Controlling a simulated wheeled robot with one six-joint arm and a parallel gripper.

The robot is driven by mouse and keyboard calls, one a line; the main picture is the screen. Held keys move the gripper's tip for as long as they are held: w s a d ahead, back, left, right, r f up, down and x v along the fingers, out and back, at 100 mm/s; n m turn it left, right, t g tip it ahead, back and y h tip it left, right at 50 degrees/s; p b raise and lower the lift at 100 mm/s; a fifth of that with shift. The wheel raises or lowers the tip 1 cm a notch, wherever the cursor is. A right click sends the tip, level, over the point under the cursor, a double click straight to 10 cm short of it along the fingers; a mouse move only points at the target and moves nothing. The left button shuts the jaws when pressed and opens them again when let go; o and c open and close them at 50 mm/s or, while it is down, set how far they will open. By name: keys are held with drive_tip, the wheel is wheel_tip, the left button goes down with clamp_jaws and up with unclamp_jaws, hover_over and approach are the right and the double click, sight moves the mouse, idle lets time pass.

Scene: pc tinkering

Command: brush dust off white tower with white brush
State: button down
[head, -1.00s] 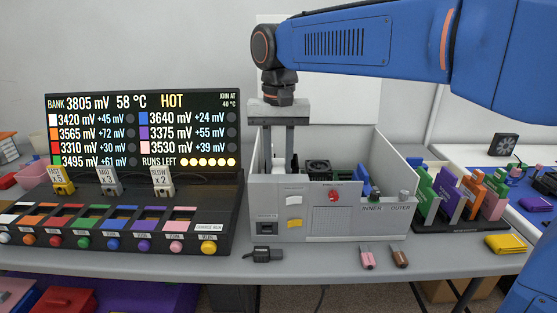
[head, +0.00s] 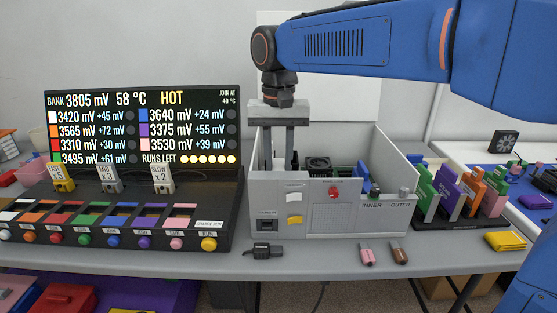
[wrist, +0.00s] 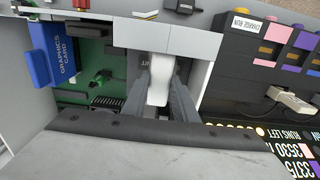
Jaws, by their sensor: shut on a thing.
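The white tower (head: 288,215) is an open-topped pale case on the grey table, with a button panel on its front wall. My gripper (head: 279,160) points down into its left part, with its fingertips hidden behind the front wall. In the wrist view my gripper (wrist: 161,90) is shut on a smooth white piece, which looks like the white brush (wrist: 160,80). Its lower end, any bristles and whether it touches anything are hidden. I cannot make out dust.
Inside the case are a fan (head: 318,163), a green board (wrist: 95,70) and a blue graphics card (wrist: 56,55). A black display panel (head: 140,130) stands left. Coloured cards (head: 465,195) stand in a rack at right. A black plug (head: 264,250) lies in front.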

drive_tip(key=shift+f, duration=0.15)
drive_tip(key=shift+d, duration=0.2)
drive_tip(key=shift+d, duration=0.8)
drive_tip(key=shift+a, duration=0.2)
drive_tip(key=shift+a, duration=1.8)
drive_tip(key=shift+d, duration=2)
